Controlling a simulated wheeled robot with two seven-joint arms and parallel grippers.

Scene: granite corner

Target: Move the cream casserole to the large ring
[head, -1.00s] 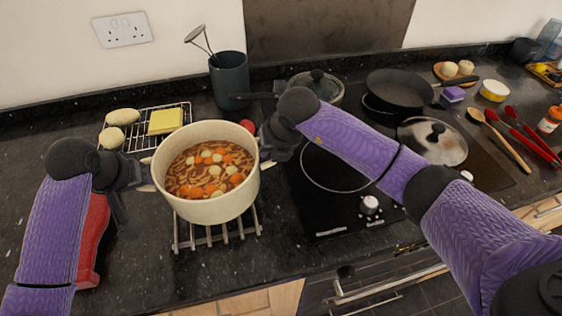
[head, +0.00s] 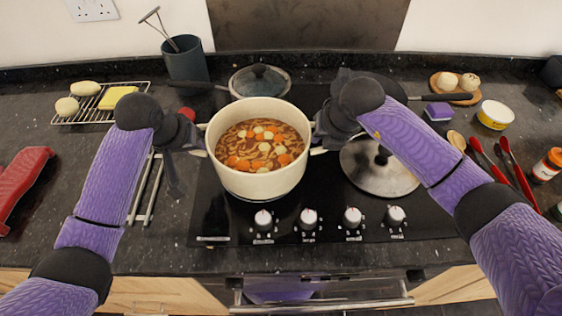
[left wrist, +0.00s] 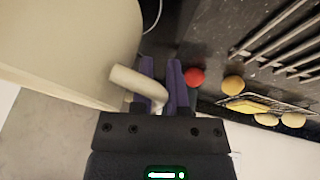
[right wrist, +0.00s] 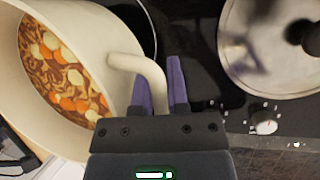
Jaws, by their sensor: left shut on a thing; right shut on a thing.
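The cream casserole (head: 225,178), full of noodle and vegetable soup, is upright over the left front of the black hob. Its body hides nearly all of the large ring; a thin arc (right wrist: 152,28) shows beside it in the right wrist view. I cannot tell whether its base touches the glass. My left gripper (head: 202,140) is shut on its left handle, which shows in the left wrist view (left wrist: 135,82). My right gripper (head: 316,138) is shut on its right handle, seen between the fingers in the right wrist view (right wrist: 135,64).
A lidded pan (head: 260,80) stands close behind the casserole. Hob knobs (head: 309,218) line the front. The wire rack (head: 85,117) on the left holds food. A metal trivet (head: 148,190) and red object (head: 22,185) lie left of the hob.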

